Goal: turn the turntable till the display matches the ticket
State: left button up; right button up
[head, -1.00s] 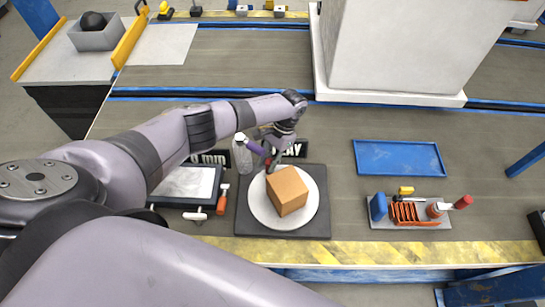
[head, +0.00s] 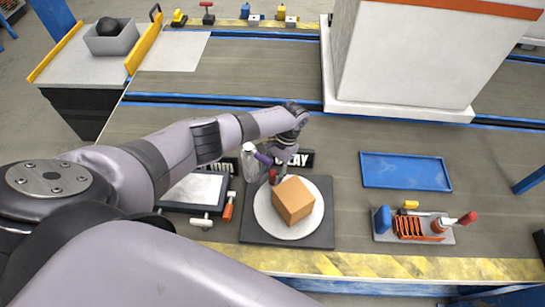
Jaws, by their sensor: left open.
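The turntable, a white round plate (head: 267,219) on a dark square base (head: 325,238), stands near the table's front edge. An orange-brown box (head: 293,201) sits on the plate, right of its middle. My left gripper (head: 272,176) points down at the plate's back left rim, beside the box; its fingers are small and partly hidden, and I cannot tell whether they touch the rim. Behind it is a dark sign (head: 300,158) with the partly covered letters "LAY". Another dark sign (head: 228,166) to the left is mostly covered by my arm. My right gripper is not in view.
Left of the turntable lie a framed pale panel (head: 195,189), an orange-handled screwdriver (head: 229,207) and a white-headed tool (head: 201,222). A clear bottle (head: 249,163) stands behind. A blue tray (head: 405,170) and a tool rack (head: 412,228) lie right, with bare table between.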

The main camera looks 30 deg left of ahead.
pick_arm(q)
jog(key=shift+r, duration=0.1)
jog(key=v, duration=1.1)
jog(key=shift+w+r, duration=0.3)
jog(key=shift+r, duration=0.05)
jog(key=shift+d, duration=0.1)
